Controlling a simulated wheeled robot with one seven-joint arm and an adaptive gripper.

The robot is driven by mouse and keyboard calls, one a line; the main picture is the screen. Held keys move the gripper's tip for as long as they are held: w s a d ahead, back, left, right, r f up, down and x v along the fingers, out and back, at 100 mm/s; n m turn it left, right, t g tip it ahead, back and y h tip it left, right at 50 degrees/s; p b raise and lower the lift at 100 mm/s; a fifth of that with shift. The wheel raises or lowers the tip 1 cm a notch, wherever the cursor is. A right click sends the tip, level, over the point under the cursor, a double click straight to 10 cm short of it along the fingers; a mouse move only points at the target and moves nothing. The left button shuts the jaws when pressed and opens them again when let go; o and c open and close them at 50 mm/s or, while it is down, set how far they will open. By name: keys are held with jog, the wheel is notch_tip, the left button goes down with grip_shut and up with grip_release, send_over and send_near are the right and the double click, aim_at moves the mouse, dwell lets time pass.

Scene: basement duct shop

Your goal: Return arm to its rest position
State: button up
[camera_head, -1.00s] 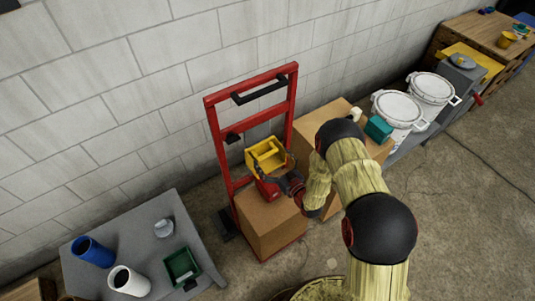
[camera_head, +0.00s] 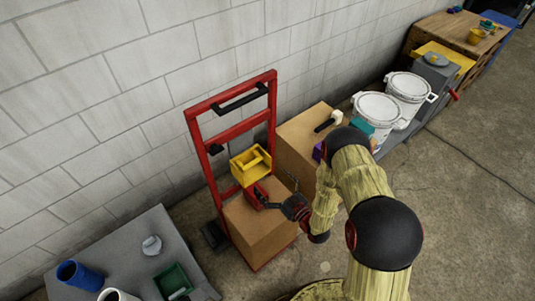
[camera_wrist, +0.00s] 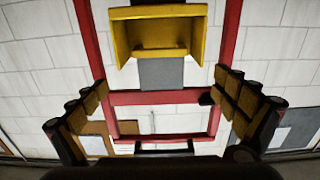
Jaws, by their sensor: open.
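My arm (camera_head: 362,190) reaches from the lower right toward the red hand truck (camera_head: 198,150). My gripper (camera_head: 277,195) is open and empty, just above the cardboard box (camera_head: 262,235) on the truck. A yellow open-fronted bin (camera_head: 250,168) stands at the truck frame, up and left of the gripper. In the wrist view my gripper (camera_wrist: 161,88) has its fingers spread wide, with the yellow bin (camera_wrist: 160,45) ahead and above.
A second cardboard box (camera_head: 297,140) with a mallet (camera_head: 330,121) and a purple item (camera_head: 318,152) stands close to the arm. White buckets (camera_head: 378,108) are behind it. A grey table (camera_head: 115,250) is at lower left. Right-hand floor is clear.

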notch_tip(320, 180, down, 10)
jog(key=s+d+g+h, duration=0.1)
jog(key=s+g+h, duration=0.2)
jog(key=g, duration=0.1)
jog(key=s+d+f+m+g+h, duration=0.2)
jog(key=s+d+f+g+h, duration=0.25)
jog(key=d, duration=0.35)
jog(key=s+d+r+m+g+h, duration=0.1)
jog(key=s+d+r+g+h, duration=0.2)
jog(key=r, duration=0.5)
jog(key=s+d+r+m+g, duration=0.1)
jog(key=s+d+r+g, duration=0.2)
jog(key=r, duration=0.5)
jog(key=s+r+m+t, duration=0.1)
jog(key=s+r, duration=0.4)
jog(key=r, duration=0.7)
jog(key=s+a+r+m+t, duration=0.1)
jog(key=s+r, duration=0.4)
jog(key=r, duration=0.8)
jog(key=s+a+r+t, duration=0.1)
jog(key=s+r+t, duration=0.2)
jog(key=r, duration=0.9)
jog(key=shift+s+r+m, duration=0.25)
jog(key=shift+s+m, duration=0.15)
jog(key=shift+s, duration=0.6)
